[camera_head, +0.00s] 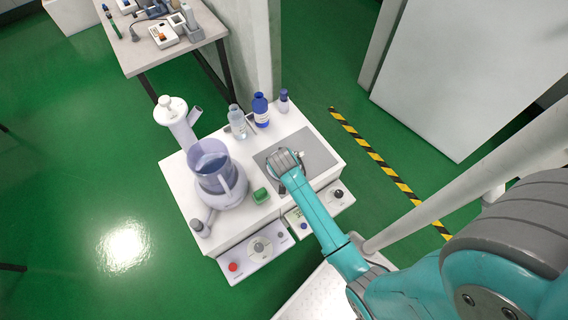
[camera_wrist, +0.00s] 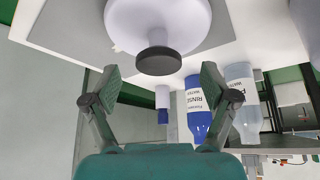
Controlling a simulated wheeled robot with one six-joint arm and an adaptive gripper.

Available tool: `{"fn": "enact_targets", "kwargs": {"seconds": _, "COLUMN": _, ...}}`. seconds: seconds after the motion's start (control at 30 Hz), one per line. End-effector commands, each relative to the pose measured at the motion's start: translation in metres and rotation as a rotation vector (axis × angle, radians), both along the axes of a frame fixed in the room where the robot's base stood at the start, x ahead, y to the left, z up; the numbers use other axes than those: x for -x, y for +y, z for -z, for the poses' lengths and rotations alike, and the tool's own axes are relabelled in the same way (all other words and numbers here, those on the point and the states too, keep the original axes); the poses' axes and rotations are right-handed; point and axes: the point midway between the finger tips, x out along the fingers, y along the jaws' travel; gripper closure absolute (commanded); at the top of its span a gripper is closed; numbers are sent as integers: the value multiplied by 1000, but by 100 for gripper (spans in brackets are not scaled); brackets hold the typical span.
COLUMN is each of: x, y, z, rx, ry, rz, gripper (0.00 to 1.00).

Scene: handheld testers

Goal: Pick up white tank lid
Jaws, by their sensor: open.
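A white round lid (camera_wrist: 158,18) with a dark grey knob (camera_wrist: 158,61) shows at the top of the wrist view, over the grey plate (camera_wrist: 65,25). In the head view my gripper (camera_head: 284,160) is above the grey plate (camera_head: 318,152) on the white machine and hides most of the lid. In the wrist view my gripper (camera_wrist: 157,83) is open and empty. Its two fingers are spread left and right, with the knob in the gap's line, just beyond the tips. I see no contact with the lid.
A clear bluish tank (camera_head: 213,170) and a white column (camera_head: 178,118) stand left on the machine. A clear bottle (camera_head: 237,122), a blue bottle (camera_head: 261,110) and a small bottle (camera_head: 283,101) stand at its back edge.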

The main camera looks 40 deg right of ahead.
Motion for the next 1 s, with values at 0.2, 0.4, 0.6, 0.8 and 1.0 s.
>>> {"fn": "enact_targets", "kwargs": {"seconds": 0.2, "x": -5, "y": -6, "z": 14, "rx": -1, "ry": 1, "rz": 0, "gripper": 15}}
{"fn": "enact_targets", "kwargs": {"seconds": 0.4, "x": -15, "y": -18, "z": 38, "rx": -1, "ry": 1, "rz": 0, "gripper": 15}}
{"fn": "enact_targets", "kwargs": {"seconds": 0.6, "x": -19, "y": -22, "z": 48, "rx": 0, "ry": -1, "rz": -1, "gripper": 15}}
{"fn": "enact_targets", "kwargs": {"seconds": 0.8, "x": -19, "y": -22, "z": 48, "rx": 0, "ry": -1, "rz": -1, "gripper": 15}}
{"fn": "enact_targets", "kwargs": {"seconds": 1.0, "x": -19, "y": -21, "z": 48, "rx": 0, "ry": 0, "rz": -1, "gripper": 65}}
